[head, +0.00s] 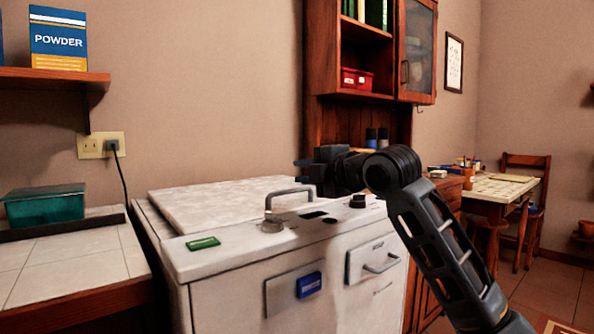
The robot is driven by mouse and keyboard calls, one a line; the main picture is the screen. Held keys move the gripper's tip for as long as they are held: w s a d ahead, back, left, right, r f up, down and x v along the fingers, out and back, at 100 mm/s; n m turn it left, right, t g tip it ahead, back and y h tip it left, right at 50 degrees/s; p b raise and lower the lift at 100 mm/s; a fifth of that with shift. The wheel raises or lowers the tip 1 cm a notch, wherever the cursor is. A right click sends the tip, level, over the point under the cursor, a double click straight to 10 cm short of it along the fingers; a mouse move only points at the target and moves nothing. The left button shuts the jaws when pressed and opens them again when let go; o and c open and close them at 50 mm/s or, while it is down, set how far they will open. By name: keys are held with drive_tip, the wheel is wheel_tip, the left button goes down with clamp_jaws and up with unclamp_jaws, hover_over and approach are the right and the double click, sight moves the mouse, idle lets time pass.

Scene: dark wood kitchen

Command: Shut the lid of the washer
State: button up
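The white washer (225,290) stands in the centre foreground. Its pale, mottled lid (215,205) lies flat or nearly flat across the top; I cannot tell whether it is fully down. A grey arched handle (290,192) rises near the front edge of the top. My gripper (303,163) is above the right part of the washer, beyond and above this handle, and points left. It looks apart from the lid. Its fingers are small and dark, so their opening is unclear. I see nothing held in it.
A tiled counter (75,265) with a green box (45,205) stands left of the washer. A shelf (50,78) holds a powder box (58,40). A wooden cabinet (320,60) stands behind my arm. A table (490,190) and chair (528,195) are at the far right.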

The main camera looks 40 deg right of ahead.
drive_tip(key=s, duration=0.4)
drive_tip(key=shift+s+r, duration=0.1)
drive_tip(key=shift+r, duration=0.15)
idle(0.3)
